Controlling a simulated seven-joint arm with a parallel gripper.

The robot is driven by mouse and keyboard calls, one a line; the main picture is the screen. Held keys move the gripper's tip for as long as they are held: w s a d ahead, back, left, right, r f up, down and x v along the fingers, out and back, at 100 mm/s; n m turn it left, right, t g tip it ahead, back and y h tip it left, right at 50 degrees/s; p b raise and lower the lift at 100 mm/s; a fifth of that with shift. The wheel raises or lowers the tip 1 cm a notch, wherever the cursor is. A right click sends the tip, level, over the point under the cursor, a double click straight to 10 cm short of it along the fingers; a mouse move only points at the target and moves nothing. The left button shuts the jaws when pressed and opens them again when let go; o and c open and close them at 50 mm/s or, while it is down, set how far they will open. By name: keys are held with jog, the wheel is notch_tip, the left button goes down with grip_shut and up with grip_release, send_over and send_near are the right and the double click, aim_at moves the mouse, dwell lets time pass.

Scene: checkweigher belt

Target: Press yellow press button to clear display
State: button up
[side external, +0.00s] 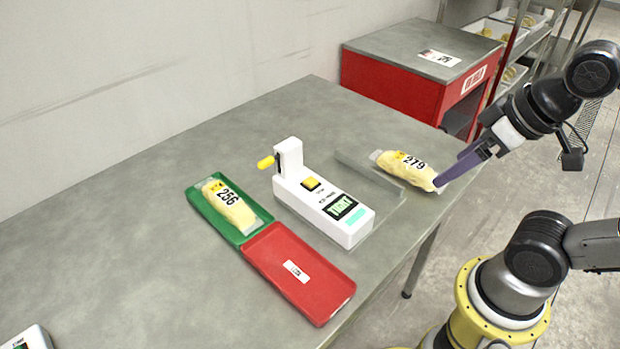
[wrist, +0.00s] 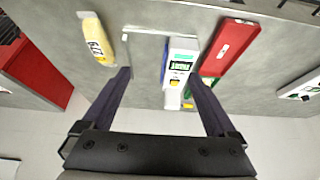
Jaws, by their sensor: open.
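The yellow press button (side external: 311,184) sits on top of the white checkweigher unit (side external: 335,212), beside its lit display (side external: 341,207). A yellow-tipped lever (side external: 266,162) sticks out of the unit's raised end. In the wrist view the unit (wrist: 180,70) lies beyond my fingers, with its display (wrist: 180,65) and button (wrist: 174,83) visible. My gripper (side external: 438,184) is at the right of the table, near the bag marked 279 (side external: 408,170); I cannot tell if they touch. In the wrist view my gripper (wrist: 165,78) is open, with nothing between its fingers.
A green tray (side external: 197,203) holds a bag marked 256 (side external: 229,206). A red tray (side external: 318,306) adjoins it. A red cabinet (side external: 390,88) stands behind.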

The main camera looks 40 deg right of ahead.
grip_shut()
dwell(1.5)
